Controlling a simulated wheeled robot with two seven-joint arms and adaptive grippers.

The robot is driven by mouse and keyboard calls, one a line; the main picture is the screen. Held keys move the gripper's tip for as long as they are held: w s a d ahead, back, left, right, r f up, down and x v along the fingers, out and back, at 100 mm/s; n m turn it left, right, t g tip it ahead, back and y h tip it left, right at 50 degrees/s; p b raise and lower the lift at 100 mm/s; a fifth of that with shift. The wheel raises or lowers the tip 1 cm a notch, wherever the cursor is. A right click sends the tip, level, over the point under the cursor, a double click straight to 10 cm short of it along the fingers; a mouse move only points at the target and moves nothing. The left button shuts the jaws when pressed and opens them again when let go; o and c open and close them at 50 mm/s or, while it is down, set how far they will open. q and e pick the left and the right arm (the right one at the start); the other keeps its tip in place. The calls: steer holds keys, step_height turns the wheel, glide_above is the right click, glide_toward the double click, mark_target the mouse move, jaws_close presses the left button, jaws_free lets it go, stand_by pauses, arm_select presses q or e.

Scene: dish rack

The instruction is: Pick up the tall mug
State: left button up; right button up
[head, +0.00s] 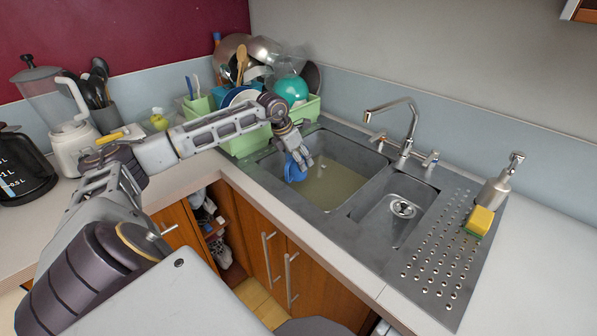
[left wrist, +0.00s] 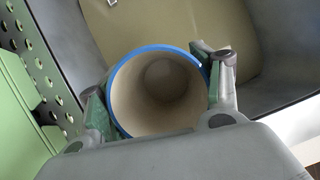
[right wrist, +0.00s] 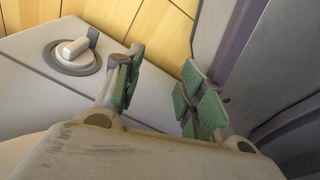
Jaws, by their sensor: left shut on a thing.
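The tall mug (head: 294,169) is blue on the outside and is held over the left part of the large sink basin in the head view. In the left wrist view I look down into the mug (left wrist: 160,88), with its blue rim and cream inside. My left gripper (head: 292,150) is shut on it, with one finger on each side; it also shows in the left wrist view (left wrist: 155,105). The mug's base and handle are hidden. My right gripper (right wrist: 157,98) is open and empty, beside my own body in the right wrist view.
The large sink basin (head: 335,186) holds murky water. A green dish rack (head: 245,142) with dishes stands just left of and behind the gripper. A faucet (head: 402,120) rises behind the sink. A soap dispenser (head: 497,185) and a sponge (head: 479,221) stand on the right drainboard.

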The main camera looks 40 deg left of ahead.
arm_select(q)
step_height(320, 180, up, 6)
steer(key=shift+r, duration=0.2)
stand_by(0.7)
